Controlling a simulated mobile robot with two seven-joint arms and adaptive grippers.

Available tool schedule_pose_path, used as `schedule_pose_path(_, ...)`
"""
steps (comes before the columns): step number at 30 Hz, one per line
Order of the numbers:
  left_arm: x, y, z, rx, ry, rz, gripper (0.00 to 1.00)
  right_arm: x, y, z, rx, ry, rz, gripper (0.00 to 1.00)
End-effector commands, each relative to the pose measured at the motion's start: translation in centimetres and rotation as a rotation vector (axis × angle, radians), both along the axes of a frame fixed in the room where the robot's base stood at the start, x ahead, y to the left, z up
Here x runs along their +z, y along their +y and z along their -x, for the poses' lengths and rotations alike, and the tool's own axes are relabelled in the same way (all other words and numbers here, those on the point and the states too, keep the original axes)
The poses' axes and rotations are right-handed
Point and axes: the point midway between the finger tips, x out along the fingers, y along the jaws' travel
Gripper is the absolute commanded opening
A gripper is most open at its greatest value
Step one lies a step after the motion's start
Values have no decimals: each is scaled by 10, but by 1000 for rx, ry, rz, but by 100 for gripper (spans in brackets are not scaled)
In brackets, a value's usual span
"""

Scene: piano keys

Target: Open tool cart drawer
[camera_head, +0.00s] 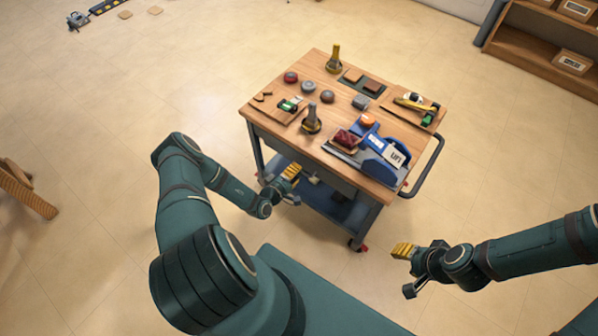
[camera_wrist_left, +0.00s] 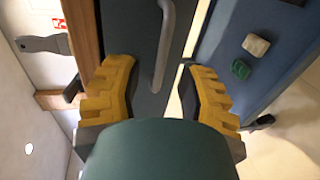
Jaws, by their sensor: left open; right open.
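The tool cart (camera_head: 258,116) has a wooden top and a dark frame. Its dark drawer front (camera_wrist_left: 130,30) with a grey bar handle (camera_wrist_left: 166,40) fills the middle of the left wrist view. My left gripper (camera_wrist_left: 158,92) is open, its yellow fingers on either side of the handle's lower end in the picture. I cannot tell whether they touch the handle or the drawer front. In the head view my left gripper (camera_head: 291,180) is at the cart's near side, below the top. My right gripper (camera_head: 404,258) is open and empty, right of the cart and away from it.
The cart top carries several tools, a blue bin (camera_head: 378,165) and round pieces. A tan block (camera_wrist_left: 256,45) and a green block (camera_wrist_left: 241,69) lie on the lower shelf. A wooden shelf unit (camera_head: 530,55) stands back right. The floor around the cart is mostly clear.

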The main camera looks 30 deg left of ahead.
Motion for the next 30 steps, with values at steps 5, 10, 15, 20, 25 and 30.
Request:
schedule_pose_path(5, -5, -2, -18, -1, -1, -1, 39, -7, 0, -1, -1, -3, 0, 47)
schedule_pose_path(10, -5, -2, -24, 0, -1, 0, 39, -7, 0, -2, 0, -4, 1, 47)
schedule_pose_path(15, -5, -2, -24, -1, 0, 0, 39, -7, 0, -2, 0, -4, 1, 47)
schedule_pose_path(20, -5, -2, -24, -1, 0, 0, 7, -7, 0, -2, 0, -4, 1, 47)
schedule_pose_path(25, -5, -2, -24, -1, -1, 0, 0, -7, 0, -2, -1, -4, 0, 47)
schedule_pose_path(30, -4, -2, -21, -1, 0, 0, 0, -5, 0, -1, -1, -4, 0, 47)
